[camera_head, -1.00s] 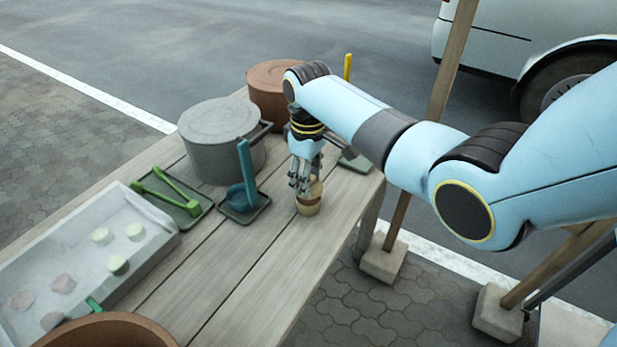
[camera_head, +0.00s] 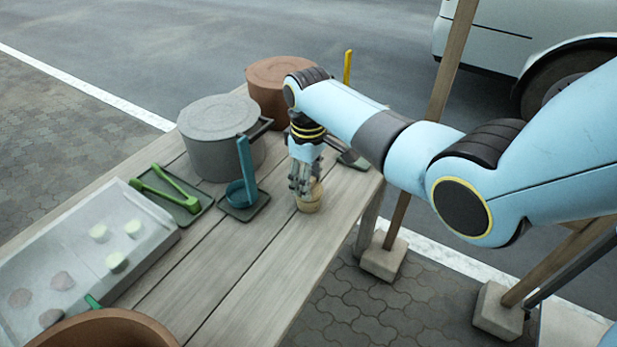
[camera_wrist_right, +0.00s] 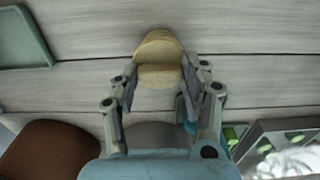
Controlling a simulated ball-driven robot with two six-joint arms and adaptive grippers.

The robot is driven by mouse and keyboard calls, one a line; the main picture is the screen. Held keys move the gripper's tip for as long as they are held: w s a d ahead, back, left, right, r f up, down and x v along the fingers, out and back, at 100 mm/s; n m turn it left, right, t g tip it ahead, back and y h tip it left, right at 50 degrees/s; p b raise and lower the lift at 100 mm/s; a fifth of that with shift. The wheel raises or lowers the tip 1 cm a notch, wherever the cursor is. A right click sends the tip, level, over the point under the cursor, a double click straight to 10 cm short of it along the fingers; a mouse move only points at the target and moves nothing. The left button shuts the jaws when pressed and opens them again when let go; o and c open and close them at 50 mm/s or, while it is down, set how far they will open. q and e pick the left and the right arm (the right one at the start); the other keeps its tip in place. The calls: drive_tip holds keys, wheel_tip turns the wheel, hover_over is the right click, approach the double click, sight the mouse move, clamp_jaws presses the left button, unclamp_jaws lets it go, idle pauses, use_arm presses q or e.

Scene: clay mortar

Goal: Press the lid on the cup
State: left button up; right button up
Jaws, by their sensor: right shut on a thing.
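The cup (camera_head: 309,205) is a small tan vessel, upright near the table's right edge. My right gripper (camera_head: 301,187) is directly over it, pointing down with its fingers close together. The tan lid (camera_head: 316,188) shows beside the fingertips, at the top of the cup. In the right wrist view, the fingers of my right gripper (camera_wrist_right: 157,92) flank a tan block-like piece that seems to be the lid (camera_wrist_right: 160,76). A wider rounded tan shape beyond it appears to be the cup (camera_wrist_right: 157,44). Whether the lid is fully seated is hidden. My left gripper is out of view.
A grey lidded pot (camera_head: 217,140) and a brown pot (camera_head: 273,92) stand behind. A teal ladle (camera_head: 244,175) rests on a dark holder left of the cup. Green tongs (camera_head: 168,188) and a pale tray (camera_head: 60,262) lie farther left.

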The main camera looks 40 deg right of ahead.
drive_tip(key=shift+p, duration=0.4)
idle(0.5)
drive_tip(key=shift+f, duration=0.5)
idle(1.1)
drive_tip(key=o, duration=1.3)
drive_tip(key=shift+r, duration=0.15)
wheel_tip(320, 180, up, 6)
drive_tip(key=p, duration=0.6)
drive_tip(key=shift+p, duration=0.35)
drive_tip(key=shift+c, duration=0.4)
